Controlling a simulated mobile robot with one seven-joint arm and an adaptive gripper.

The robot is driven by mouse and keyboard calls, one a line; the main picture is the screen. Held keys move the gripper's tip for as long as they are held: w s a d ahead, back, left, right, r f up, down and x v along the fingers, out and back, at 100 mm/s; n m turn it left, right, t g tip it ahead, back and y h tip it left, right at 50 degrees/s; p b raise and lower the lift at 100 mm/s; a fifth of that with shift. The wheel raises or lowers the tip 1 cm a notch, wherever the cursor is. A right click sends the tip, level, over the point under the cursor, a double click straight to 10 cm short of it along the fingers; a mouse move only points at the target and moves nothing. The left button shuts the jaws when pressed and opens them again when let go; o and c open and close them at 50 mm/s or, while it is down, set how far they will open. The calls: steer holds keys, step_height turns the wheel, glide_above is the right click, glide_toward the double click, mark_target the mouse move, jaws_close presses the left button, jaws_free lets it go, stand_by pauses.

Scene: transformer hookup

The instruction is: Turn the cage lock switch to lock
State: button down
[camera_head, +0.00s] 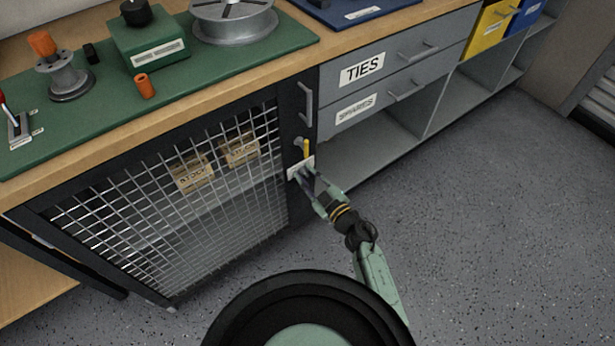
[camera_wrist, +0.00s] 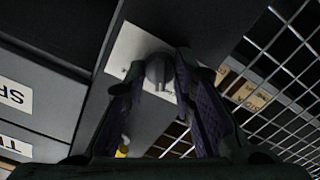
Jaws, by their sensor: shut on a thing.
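The cage lock switch is a grey knob (camera_wrist: 158,68) on a white plate (camera_wrist: 132,42) in the wrist view. The plate also shows in the head view (camera_head: 296,170) on the dark frame at the right side of the mesh cage door (camera_head: 200,215). My gripper (camera_head: 308,176) reaches the plate from the front right. In the wrist view my gripper's fingers (camera_wrist: 158,85) lie on both sides of the knob, shut on it. In the head view the fingers mostly hide the knob, and any lock marking is unreadable.
A yellow handle (camera_head: 306,149) stands just above the plate. A vertical bar handle (camera_head: 306,103) is higher on the frame. Boxes (camera_head: 193,173) sit behind the mesh. The floor (camera_head: 480,210) at right is clear.

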mark_target(307, 154)
steer(key=shift+n+b, duration=0.35)
steer(key=shift+n, duration=1.25)
steer(key=c, duration=1.3)
jaws_free()
steer(key=shift+c, duration=0.2)
step_height(307, 154, up, 10)
